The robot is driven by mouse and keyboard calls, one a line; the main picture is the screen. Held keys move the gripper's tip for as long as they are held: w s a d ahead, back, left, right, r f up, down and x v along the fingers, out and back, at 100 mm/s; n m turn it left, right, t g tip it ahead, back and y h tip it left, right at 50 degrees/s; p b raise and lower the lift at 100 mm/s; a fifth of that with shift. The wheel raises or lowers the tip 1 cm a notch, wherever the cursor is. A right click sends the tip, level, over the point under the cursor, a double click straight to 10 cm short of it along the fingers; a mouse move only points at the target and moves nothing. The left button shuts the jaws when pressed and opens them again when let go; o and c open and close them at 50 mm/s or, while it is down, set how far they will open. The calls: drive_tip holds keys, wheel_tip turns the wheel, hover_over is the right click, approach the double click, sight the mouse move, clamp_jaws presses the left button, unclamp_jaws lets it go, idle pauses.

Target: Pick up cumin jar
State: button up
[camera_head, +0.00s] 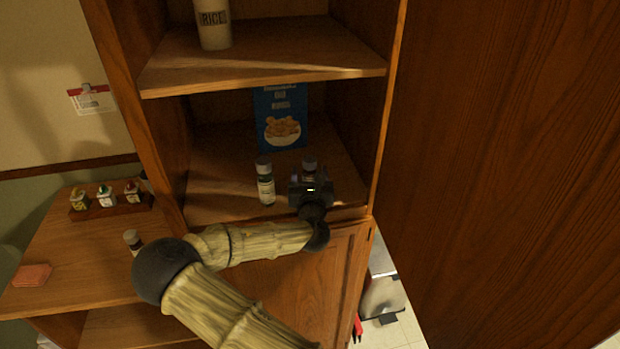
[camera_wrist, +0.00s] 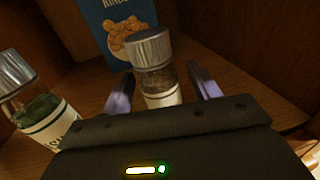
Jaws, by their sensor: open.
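A spice jar (camera_wrist: 158,82) with a silver lid, brown contents and a pale label stands on the cabinet shelf; its label is not readable, so I cannot confirm that it is the cumin jar. In the head view only its lid (camera_head: 309,163) shows behind my gripper. My gripper (camera_wrist: 163,92) is open, with one finger on each side of this jar; I cannot tell whether they touch it. In the head view my gripper (camera_head: 311,187) is at the shelf's front. A second jar (camera_head: 265,183) with green contents stands to the left, also in the wrist view (camera_wrist: 45,108).
A blue cereal box (camera_head: 282,116) stands behind the jars. The shelf (camera_head: 215,195) has wooden side walls. A rice container (camera_head: 213,25) is on the shelf above. Another jar (camera_head: 132,240) stands on the lower counter at left. A large wooden panel (camera_head: 500,170) fills the right.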

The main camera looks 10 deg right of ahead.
sight(310, 158)
idle(0.4)
drive_tip(key=c, duration=1.1)
wheel_tip(310, 158, up, 10)
drive_tip(key=shift+r+b, duration=0.1)
drive_tip(key=shift+b, duration=0.9)
